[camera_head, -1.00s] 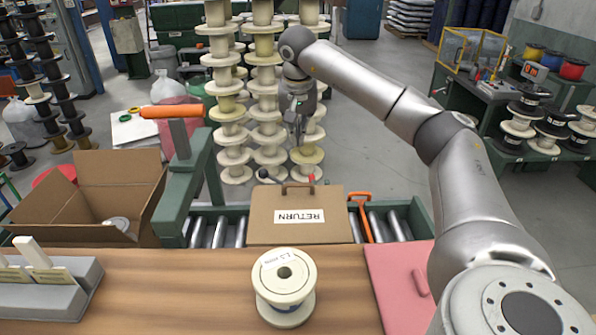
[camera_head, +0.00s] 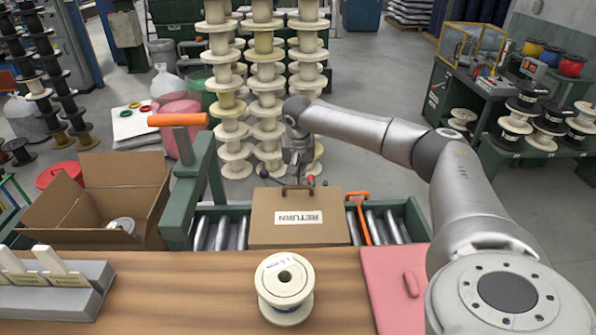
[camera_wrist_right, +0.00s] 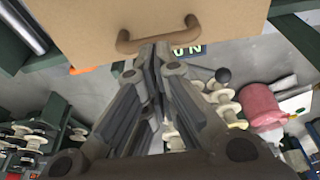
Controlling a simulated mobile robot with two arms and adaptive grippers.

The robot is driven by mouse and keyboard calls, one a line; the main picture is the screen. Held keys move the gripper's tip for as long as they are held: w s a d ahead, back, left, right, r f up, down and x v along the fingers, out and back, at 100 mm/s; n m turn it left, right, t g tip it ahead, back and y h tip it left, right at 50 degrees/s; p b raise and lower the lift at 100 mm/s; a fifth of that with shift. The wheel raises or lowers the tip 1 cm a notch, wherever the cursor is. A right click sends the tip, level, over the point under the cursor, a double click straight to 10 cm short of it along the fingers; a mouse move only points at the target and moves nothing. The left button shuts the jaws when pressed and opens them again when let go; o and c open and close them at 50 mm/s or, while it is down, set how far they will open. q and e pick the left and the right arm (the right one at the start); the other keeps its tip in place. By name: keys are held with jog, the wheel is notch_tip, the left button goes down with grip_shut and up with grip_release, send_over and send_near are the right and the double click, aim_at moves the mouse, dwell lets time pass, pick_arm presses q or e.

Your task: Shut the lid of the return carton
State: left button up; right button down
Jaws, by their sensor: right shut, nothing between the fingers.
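The return carton's brown lid panel (camera_head: 265,225) lies across the roller conveyor behind the table, with an upside-down white RETURN label (camera_head: 299,218). A brown handle (camera_head: 297,188) is at its far edge. I cannot tell from here whether the panel lies flat or tilted, and the carton's inside is hidden. My right gripper (camera_head: 298,170) points down just beyond the handle. In the right wrist view, its shut, empty fingers (camera_wrist_right: 156,48) are close to the handle (camera_wrist_right: 158,36) at the panel's edge (camera_wrist_right: 90,55); contact is unclear. My left gripper is not in view.
A white spool (camera_head: 285,288) stands on the wooden table (camera_head: 180,290). An open carton (camera_head: 65,210) and a green post with an orange bar (camera_head: 178,120) are left. A pink board (camera_head: 395,285) and an orange handle (camera_head: 362,215) are right. Stacked spools (camera_head: 265,100) stand behind.

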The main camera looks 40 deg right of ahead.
aim_at(298, 192)
jog(key=shift+f, duration=0.1)
jog(key=b+x, duration=0.2)
jog(key=x, duration=0.1)
jog(key=shift+w+d, duration=0.25)
jog(key=shift+r, duration=0.6)
jog(key=v, duration=1.1)
jog(key=shift+a, duration=0.25)
jog(key=shift+r, duration=0.2)
